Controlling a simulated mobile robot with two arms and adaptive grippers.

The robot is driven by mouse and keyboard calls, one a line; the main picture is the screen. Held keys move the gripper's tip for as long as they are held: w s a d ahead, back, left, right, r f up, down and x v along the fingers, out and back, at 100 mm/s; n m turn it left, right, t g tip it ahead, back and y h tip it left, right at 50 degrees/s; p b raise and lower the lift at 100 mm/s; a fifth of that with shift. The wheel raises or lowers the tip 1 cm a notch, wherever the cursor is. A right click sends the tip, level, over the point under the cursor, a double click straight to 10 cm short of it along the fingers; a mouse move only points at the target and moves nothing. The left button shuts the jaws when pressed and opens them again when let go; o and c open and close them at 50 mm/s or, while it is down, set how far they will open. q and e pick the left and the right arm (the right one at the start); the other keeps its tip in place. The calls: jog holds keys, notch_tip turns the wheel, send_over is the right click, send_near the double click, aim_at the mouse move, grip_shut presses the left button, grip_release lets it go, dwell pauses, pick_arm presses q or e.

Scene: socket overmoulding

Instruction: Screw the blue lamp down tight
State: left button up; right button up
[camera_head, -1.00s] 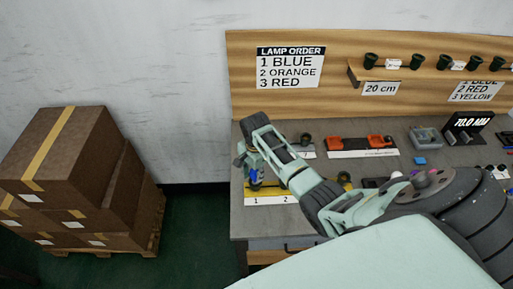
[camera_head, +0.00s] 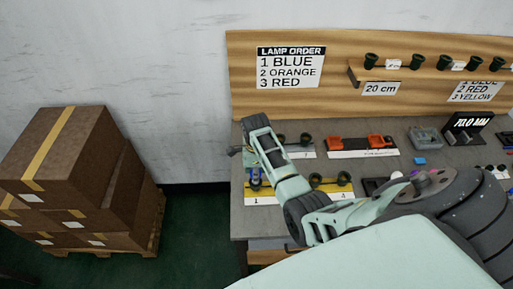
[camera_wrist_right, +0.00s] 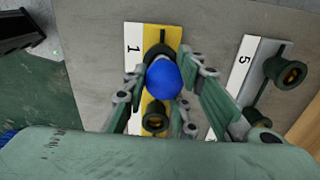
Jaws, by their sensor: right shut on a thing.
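The blue lamp (camera_wrist_right: 163,79) sits over the dark socket (camera_wrist_right: 157,50) by the number 1 on the yellow strip (camera_wrist_right: 173,36). In the head view the lamp (camera_head: 255,184) is small and partly covered. My right gripper (camera_wrist_right: 163,88) reaches down over it, with a finger on each side, and is shut on the lamp. How deep the lamp sits in the socket is hidden. An empty dark socket (camera_wrist_right: 154,117) stands beside it on the same strip. My left gripper is not in view.
A grey strip numbered 5 (camera_wrist_right: 240,73) with dark sockets (camera_wrist_right: 286,71) lies close to my right gripper. Orange parts (camera_head: 347,145) stand on a white-labelled strip behind. A lamp order sign (camera_head: 290,67) reads blue, orange, red. Stacked boxes (camera_head: 65,160) stand left of the bench.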

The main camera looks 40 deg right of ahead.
jog(key=m, duration=0.4)
dwell(0.3)
jog(key=o, duration=1)
jog(key=shift+o, duration=0.2)
